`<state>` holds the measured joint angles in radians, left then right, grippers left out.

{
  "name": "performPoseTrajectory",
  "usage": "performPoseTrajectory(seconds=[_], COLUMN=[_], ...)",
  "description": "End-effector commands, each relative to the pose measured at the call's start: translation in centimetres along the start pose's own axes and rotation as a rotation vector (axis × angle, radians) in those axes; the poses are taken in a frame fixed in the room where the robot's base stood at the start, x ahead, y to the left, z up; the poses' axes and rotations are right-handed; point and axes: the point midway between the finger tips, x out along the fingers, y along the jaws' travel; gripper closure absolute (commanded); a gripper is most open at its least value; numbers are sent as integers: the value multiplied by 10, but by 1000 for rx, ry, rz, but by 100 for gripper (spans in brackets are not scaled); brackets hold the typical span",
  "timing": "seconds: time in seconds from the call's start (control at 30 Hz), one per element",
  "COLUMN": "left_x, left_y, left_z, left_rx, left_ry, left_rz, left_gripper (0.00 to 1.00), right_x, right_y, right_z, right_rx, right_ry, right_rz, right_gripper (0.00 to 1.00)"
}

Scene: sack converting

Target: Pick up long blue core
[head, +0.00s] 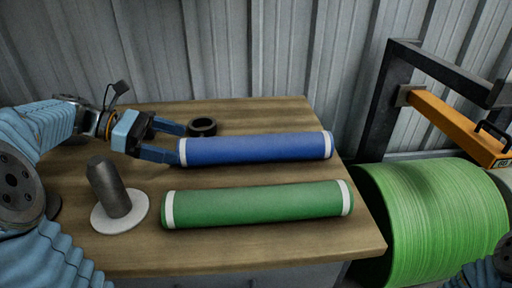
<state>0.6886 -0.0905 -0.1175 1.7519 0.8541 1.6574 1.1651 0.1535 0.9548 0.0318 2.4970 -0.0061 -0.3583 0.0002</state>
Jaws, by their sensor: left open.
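The long blue core (255,148) lies on its side on the wooden table, running left to right, with a white band at each end. My left gripper (180,142) is open at the left end of the blue core. One finger shows behind that end and the other in front of it or close by; I cannot tell whether they touch it. My right gripper is not in view; only a bit of my right arm shows at the lower right corner.
A green core (258,204) lies in front of the blue one. A black ring (202,127) sits just behind the left gripper. A dark post (108,186) on a white disc stands at the left. A large green roll (430,220) and an orange beam (450,125) are right of the table (330,240).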

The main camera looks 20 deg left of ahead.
Motion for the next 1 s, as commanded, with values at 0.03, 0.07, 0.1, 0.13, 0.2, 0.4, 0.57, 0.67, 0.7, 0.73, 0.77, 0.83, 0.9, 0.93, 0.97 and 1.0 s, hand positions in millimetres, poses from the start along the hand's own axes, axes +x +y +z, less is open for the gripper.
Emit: performPoseTrajectory(seconds=[0.03,0.07,0.1,0.13,0.2,0.4,0.57,0.67,0.7,0.73,0.77,0.83,0.9,0.93,0.97,1.0], left_x=[7,10,13,15,20,52,67,69,69,69,69,68,68,68,68,68], left_y=[0,0,0,0,0,0,0,0,0,0,0,0,0,0,0,0], left_z=[0,0,0,0,0,2,2,1,1,1,1,1,1,1,1,1], left_rx=[0,1,1,0,1,1,1,1,1,1,1,1,1,1,1,1], left_ry=[-1,0,0,0,1,1,1,1,1,1,1,1,1,1,1,1], left_rz=[-2,-1,-1,-1,0,-2,0,1,1,1,1,0,0,0,1,1], left_gripper=[3,3,3,3,3,3,3,3,3,3,3,10,21,26,30,36], right_x=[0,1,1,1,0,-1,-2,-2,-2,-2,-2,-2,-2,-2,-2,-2], right_y=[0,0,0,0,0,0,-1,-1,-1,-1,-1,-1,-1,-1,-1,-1], right_z=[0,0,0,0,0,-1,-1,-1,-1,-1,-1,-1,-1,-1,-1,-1], right_rx=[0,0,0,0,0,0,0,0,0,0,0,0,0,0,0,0], right_ry=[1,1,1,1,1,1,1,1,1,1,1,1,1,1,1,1], right_rz=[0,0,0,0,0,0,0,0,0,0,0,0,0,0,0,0], right_gripper=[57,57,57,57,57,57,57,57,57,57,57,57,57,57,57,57])
